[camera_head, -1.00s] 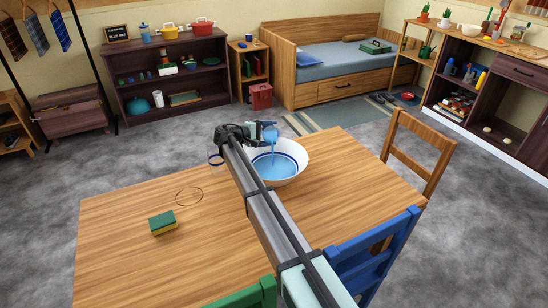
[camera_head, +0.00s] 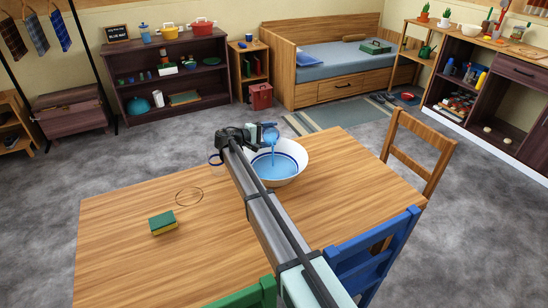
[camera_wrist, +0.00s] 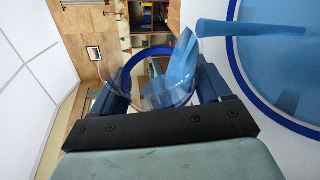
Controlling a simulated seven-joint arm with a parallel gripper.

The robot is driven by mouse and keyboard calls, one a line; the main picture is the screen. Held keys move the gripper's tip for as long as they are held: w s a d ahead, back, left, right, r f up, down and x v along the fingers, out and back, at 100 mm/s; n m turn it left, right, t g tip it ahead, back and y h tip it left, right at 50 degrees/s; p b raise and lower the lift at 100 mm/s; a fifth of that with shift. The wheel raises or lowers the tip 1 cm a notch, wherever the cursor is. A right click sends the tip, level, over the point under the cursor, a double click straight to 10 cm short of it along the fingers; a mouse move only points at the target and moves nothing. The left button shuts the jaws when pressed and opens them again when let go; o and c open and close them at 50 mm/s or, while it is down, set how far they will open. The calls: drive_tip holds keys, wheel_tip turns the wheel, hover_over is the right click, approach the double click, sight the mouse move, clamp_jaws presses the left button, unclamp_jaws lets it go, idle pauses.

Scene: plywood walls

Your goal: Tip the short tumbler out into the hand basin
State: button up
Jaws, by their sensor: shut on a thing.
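The short tumbler (camera_head: 270,134) is clear with a blue band and holds blue liquid. It is tipped over the hand basin, and a blue stream runs from its mouth into the basin. My gripper (camera_head: 258,134) is shut on the tumbler; in the wrist view the two fingers (camera_wrist: 163,88) stand on either side of the tumbler (camera_wrist: 150,92). The hand basin (camera_head: 297,172) is a white bowl with blue stripes on the table, with blue liquid inside. Its rim and liquid fill the right of the wrist view (camera_wrist: 234,62). My arm hides part of the basin's left side.
The wooden table (camera_head: 130,235) carries a green and yellow sponge (camera_head: 162,222) and a thin dark ring mark (camera_head: 189,197). A blue chair (camera_head: 375,255) and a wooden chair (camera_head: 420,150) stand at the right edge.

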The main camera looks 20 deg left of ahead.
drive_tip(key=shift+s+d+r+m, duration=0.35)
drive_tip(key=shift+s+m, duration=0.15)
drive_tip(key=shift+s, duration=0.1)
idle(0.4)
drive_tip(key=shift+s+r+m+t, duration=0.2)
drive_tip(key=shift+r+m+t, duration=0.05)
drive_tip(key=shift+m+t, duration=0.25)
idle(0.5)
drive_tip(key=shift+w+a+f+n+g, duration=0.3)
drive_tip(key=shift+w+f+n+g, duration=0.05)
drive_tip(key=shift+w+n, duration=0.25)
drive_tip(key=shift+w+a+f+n+g, duration=0.3)
drive_tip(key=shift+w+f+n+g, duration=0.05)
drive_tip(key=shift+w+n, duration=0.25)
drive_tip(key=shift+s+d+r, duration=0.1)
drive_tip(key=shift+s+d, duration=0.05)
drive_tip(key=shift+r, duration=0.1)
